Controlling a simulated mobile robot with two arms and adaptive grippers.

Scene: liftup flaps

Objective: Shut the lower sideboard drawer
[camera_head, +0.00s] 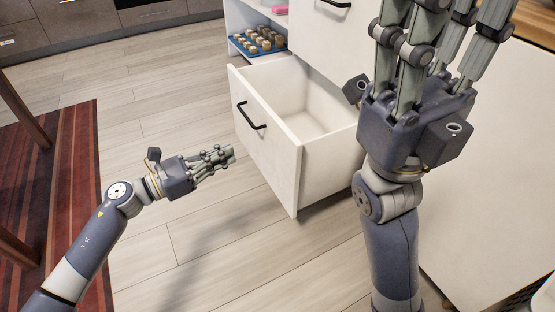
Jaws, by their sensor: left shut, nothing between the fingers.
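The lower sideboard drawer (268,148) is white with a black bar handle (250,115) and is pulled well out. Its inside is empty where it shows. My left gripper (230,155) is shut and empty, in front of the drawer's front panel; whether it touches the panel I cannot tell. My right gripper (440,10) is raised close to the camera, over the right side of the drawer, and hides part of it. Its fingertips run out of the top of the view, so its state is unclear.
The upper drawer front (328,40) with a black handle sits above. An open shelf beside it holds a blue tray (247,50) of small round items. A striped rug (60,190) and brown table legs are at left. The floor in front of the drawer is clear.

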